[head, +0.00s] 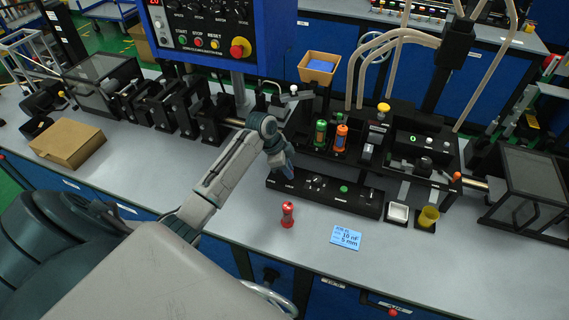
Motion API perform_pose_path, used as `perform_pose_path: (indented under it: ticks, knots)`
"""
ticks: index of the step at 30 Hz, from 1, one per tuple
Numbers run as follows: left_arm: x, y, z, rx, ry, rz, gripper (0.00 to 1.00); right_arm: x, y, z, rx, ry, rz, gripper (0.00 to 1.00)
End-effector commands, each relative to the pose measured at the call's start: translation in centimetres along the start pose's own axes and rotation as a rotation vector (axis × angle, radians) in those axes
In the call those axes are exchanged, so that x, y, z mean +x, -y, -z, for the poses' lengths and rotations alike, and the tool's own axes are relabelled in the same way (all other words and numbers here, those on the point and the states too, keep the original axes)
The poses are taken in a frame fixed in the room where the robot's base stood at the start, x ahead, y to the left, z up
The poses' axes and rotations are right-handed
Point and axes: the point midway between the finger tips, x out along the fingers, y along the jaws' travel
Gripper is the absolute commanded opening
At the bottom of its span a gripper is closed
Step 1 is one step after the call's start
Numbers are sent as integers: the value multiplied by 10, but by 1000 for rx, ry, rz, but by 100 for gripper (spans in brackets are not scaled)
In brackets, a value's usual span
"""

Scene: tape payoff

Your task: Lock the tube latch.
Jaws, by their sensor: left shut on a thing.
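My left gripper (287,166) reaches in from the left over the bench and points down at the left end of the low black control strip (340,196). It is shut on a small part at that end, seemingly the tube latch. The fingers hide that part, so I cannot tell its position or whether it is locked. A green-topped tube (320,134) and an orange tube (340,137) stand upright on the black fixture just behind and right of the gripper. My right gripper is out of view.
A red bottle-shaped piece (288,214) stands in front of the strip, with a blue card (346,237) to its right. A white tray (398,213) and yellow cup (428,217) sit further right. A cardboard box (68,143) lies at left. The front bench is mostly clear.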

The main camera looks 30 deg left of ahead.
Motion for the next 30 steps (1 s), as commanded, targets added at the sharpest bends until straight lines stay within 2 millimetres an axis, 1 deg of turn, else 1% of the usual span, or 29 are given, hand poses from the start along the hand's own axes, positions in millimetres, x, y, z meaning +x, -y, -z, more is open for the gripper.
perform_pose_path:
  ticks: [1, 3, 7, 14, 15, 17, 18, 26, 30]
  knots:
    - [-3, -1, 4, -34, -2, 14, 0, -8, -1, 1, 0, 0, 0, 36]
    - [-2, 0, 5, -74, -1, 31, 0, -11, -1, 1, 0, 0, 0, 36]
    - [1, 1, 6, -102, -3, 45, 0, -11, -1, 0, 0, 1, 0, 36]
    - [1, 2, 6, -101, -3, 46, 0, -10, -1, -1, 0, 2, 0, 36]
    - [1, 1, 6, -100, -4, 45, 23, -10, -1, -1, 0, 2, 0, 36]
    - [1, 1, 6, -100, -3, 45, 34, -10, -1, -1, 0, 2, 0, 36]
    - [1, 1, 6, -100, -3, 45, 38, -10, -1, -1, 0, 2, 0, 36]
    - [1, 1, 5, -100, -2, 44, 38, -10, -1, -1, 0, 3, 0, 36]
    - [-8, 2, 4, -98, -1, 46, 38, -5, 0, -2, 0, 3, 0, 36]
